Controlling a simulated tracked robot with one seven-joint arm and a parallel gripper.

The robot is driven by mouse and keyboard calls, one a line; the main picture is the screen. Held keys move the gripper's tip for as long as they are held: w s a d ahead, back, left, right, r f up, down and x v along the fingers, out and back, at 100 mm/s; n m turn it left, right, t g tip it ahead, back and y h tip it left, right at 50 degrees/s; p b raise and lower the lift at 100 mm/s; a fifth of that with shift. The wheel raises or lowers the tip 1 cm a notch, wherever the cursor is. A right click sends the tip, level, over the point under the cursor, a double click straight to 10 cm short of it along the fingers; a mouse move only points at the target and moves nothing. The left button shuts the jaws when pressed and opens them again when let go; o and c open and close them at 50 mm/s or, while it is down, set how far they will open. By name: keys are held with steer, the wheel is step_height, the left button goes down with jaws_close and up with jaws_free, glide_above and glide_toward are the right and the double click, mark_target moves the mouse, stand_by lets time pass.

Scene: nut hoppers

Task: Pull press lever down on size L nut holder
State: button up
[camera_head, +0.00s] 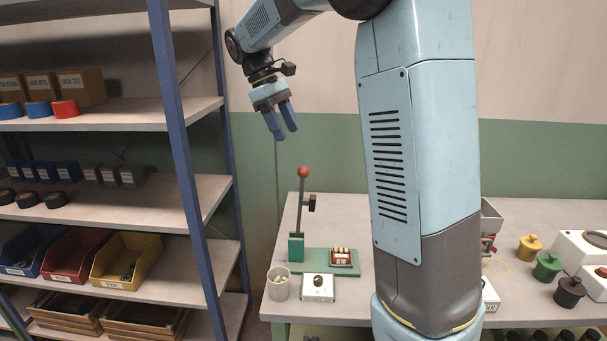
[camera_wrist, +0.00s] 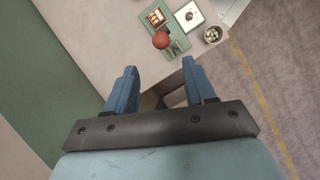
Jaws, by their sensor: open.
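The press lever is an upright grey rod with a red ball knob (camera_head: 303,172) on a green base block (camera_head: 296,247), at the left end of the table. A green plate (camera_head: 322,265) extends right from the block and carries a small brown holder (camera_head: 341,256) with light pieces. No size mark is readable. My gripper (camera_head: 284,134) is open and empty, pointing down, above and slightly left of the knob in the head view. In the wrist view the red knob (camera_wrist: 161,40) shows beyond and between the fingertips (camera_wrist: 159,68), with nothing between the fingers.
A cup of light pieces (camera_head: 278,285) and a white box with a dark knob (camera_head: 318,288) stand in front of the plate. A blue-framed shelf (camera_head: 178,150) with bins stands left. My arm column hides the table's middle. Colored canisters (camera_head: 548,266) stand right.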

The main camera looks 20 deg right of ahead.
mark_target(305, 173)
steer(key=x, duration=1.3)
steer(key=shift+d, duration=0.15)
jaws_close()
stand_by(0.3)
